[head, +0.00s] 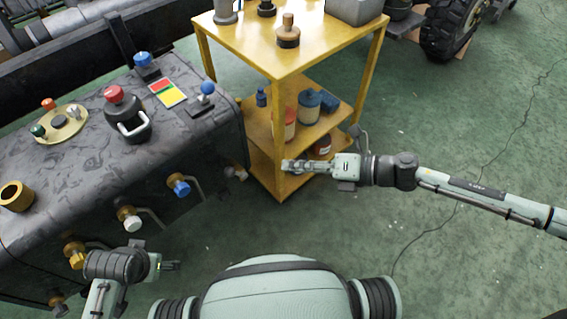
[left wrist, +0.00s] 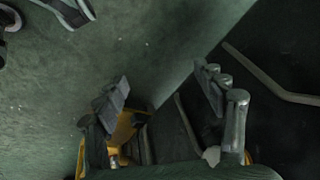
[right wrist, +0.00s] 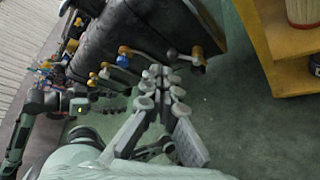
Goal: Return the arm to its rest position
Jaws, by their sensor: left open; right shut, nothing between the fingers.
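My right arm reaches in from the right in the head view. Its gripper (head: 300,166) is shut and empty, in front of the yellow shelf cart. The right gripper's fingers also show in the right wrist view (right wrist: 165,85), with nothing between them. My left gripper (head: 170,266) is low at the left in the head view, beside the front of the dark chassis. In the left wrist view its fingers (left wrist: 170,95) stand apart, with nothing between them.
The dark chassis (head: 70,170) with coloured knobs and valves fills the left side. The yellow cart (head: 262,52) stands at the centre, with bottles and tins on its shelves. A large tyre (head: 447,30) is at the back. The green floor (head: 470,130) at the right is clear apart from a thin dark line.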

